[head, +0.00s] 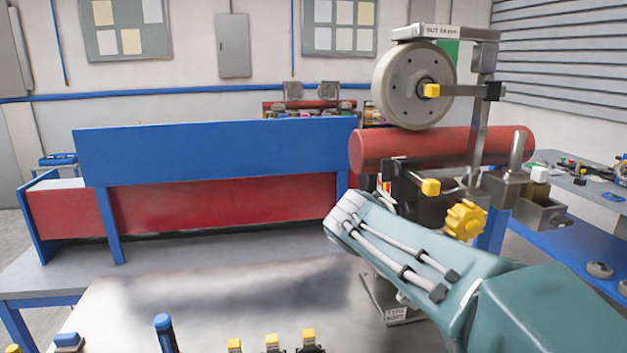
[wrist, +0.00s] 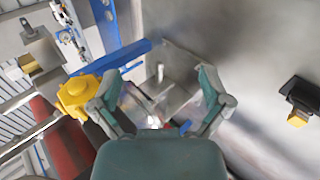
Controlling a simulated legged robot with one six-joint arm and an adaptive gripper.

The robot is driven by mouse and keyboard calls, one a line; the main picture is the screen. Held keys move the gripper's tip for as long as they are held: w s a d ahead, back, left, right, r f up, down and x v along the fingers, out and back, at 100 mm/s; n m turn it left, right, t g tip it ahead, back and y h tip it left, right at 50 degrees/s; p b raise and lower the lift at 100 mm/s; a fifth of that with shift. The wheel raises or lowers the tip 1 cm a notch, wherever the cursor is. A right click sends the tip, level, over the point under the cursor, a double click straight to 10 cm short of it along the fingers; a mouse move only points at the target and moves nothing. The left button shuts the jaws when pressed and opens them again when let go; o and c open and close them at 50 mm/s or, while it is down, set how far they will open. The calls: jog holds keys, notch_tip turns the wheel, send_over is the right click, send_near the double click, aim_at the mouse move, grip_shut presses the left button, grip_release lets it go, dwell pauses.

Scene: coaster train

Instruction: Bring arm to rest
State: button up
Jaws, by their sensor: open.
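My gripper (wrist: 163,92) is open in the wrist view, with its two teal fingers spread apart. No held object shows between them. Beyond the fingers lie a grey metal bracket with a small upright peg (wrist: 160,72) and a grey surface. In the head view my teal arm reaches from the lower right up to the middle, in front of the test stand; the fingers cannot be made out there.
The stand carries a grey wheel (head: 405,85), a red tube (head: 440,150) and a yellow knob (head: 465,220), close to my arm. A blue-and-red panel (head: 215,155) stands left. Yellow-topped clamps (head: 272,343) and a blue-handled tool (head: 164,333) line the front. The bench (head: 190,305) between is clear.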

jog(key=s+a+f+m+t+y, duration=0.1)
jog(key=s+f+y, duration=0.3)
jog(key=s, duration=0.4)
jog(key=s+a+f+m+t+y, duration=0.2)
jog(key=s+f+y, duration=0.2)
jog(key=s, duration=0.5)
jog(key=shift+s+a+f+y, duration=0.2)
jog(key=shift+s+f+y, duration=0.1)
jog(key=shift+f, duration=0.2)
